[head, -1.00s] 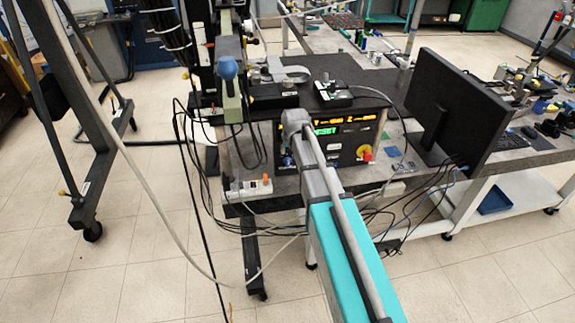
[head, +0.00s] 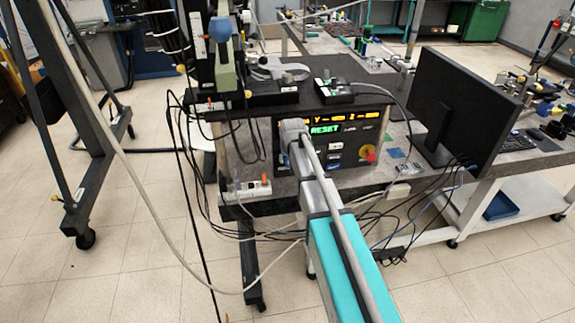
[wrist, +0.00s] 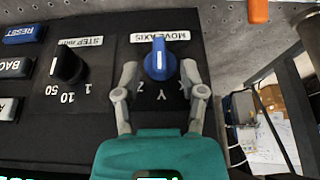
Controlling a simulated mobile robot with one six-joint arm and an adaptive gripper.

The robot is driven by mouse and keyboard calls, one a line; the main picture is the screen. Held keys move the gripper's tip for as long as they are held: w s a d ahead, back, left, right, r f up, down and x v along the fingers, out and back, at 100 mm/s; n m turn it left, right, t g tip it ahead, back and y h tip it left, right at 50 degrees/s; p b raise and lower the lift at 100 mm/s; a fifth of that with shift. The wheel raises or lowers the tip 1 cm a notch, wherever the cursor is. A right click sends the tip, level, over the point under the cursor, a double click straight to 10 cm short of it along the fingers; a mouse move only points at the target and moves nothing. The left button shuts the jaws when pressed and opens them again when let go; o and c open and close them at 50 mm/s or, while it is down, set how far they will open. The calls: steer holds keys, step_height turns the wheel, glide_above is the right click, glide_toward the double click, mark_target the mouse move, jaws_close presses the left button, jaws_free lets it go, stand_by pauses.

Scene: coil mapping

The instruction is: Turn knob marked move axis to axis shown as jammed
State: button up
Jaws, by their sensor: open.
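The blue move axis knob (wrist: 160,62) sits on the dark panel in the wrist view, under an upside-down MOVE AXIS label (wrist: 160,37). The letters Z, Y and X are below it, and a white line marks its face. My gripper (wrist: 159,76) is open, one finger on each side of the knob; contact is unclear. In the head view, the console display (head: 345,117) shows orange characters including Y and Z, with green RESET text (head: 325,129) below. My arm covers part of the console and hides the gripper. The jammed axis is not readable.
An orange object (wrist: 258,11) is at upper right. In the head view, a red-and-yellow knob (head: 368,153) and monitor (head: 465,105) are to the right.

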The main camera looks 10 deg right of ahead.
steer(key=shift+w+f+b, duration=0.25)
steer(key=shift+f+b, duration=0.05)
steer(key=shift+f, duration=0.25)
jaws_close()
